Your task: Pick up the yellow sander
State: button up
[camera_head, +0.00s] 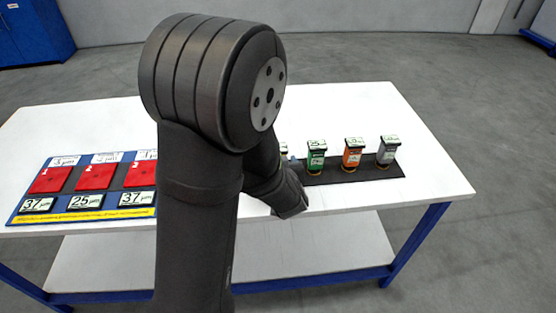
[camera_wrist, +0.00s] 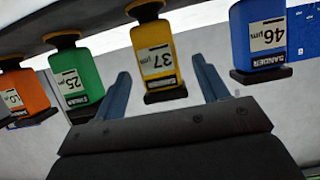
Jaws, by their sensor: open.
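The yellow sander (camera_wrist: 158,58), labelled 37 µm, stands between the two blue fingers of my gripper (camera_wrist: 161,70) in the wrist view. The fingers are open, with a visible gap on each side of the sander.
In the wrist view a green sander (camera_wrist: 75,72) and an orange sander (camera_wrist: 25,95) stand left, a blue one (camera_wrist: 258,38) right. The head view shows a grey sander (camera_head: 388,149) on the dark strip (camera_head: 330,177). Red pads (camera_head: 95,176) lie on a board at the table's left.

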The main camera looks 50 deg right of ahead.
jog(key=shift+x, duration=2.9)
jog(key=c, duration=1.3)
jog(key=shift+o, duration=0.2)
jog(key=shift+r, duration=0.6)
jog(key=r, duration=0.1)
jog(key=s+r, duration=0.1)
jog(key=r, duration=0.1)
jog(key=shift+r, duration=0.25)
jog(key=s+r, duration=0.6)
jog(key=s, duration=0.4)
jog(key=shift+s+a, duration=0.4)
jog(key=shift+a, duration=0.05)
jog(key=shift+r, duration=0.15)
